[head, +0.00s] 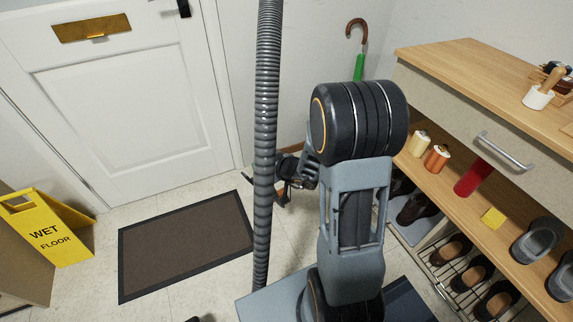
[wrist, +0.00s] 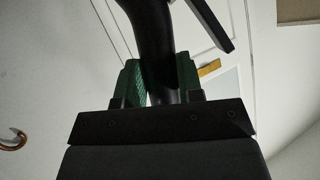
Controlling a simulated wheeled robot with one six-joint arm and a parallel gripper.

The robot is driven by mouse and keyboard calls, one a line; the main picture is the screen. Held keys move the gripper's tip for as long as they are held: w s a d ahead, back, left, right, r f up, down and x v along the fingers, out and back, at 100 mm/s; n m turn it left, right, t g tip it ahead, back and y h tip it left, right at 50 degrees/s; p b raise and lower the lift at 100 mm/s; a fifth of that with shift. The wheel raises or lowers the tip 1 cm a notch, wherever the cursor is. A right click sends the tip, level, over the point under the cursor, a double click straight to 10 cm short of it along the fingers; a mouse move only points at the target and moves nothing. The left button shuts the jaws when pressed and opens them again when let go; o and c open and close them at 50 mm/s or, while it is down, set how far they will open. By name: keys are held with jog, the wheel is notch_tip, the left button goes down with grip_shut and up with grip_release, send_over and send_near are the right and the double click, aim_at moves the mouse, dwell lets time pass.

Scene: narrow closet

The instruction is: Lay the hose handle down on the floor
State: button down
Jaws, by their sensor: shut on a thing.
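The hose handle (wrist: 148,22), a dark curved tube, stands between the green-padded fingers of my gripper (wrist: 158,85) in the wrist view. My gripper is shut on it, with a pad on each side. The handle's far end runs out of the top of that view. In the head view my gripper (head: 287,180) is small and partly hidden by my arm and the grey ribbed hose (head: 266,120). It is in front of the door, beyond the hose. I cannot clearly make out the handle there.
A dark doormat (head: 185,245) lies on the pale floor (head: 220,290) before the white door (head: 130,110). A yellow wet-floor sign (head: 55,230) stands at left. A wooden shelf unit (head: 480,60) with shoes fills the right. An umbrella (head: 358,65) leans at the back wall.

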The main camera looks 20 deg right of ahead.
notch_tip(320, 180, down, 17)
jog(key=b, duration=1.4)
jog(key=shift+r, duration=0.15)
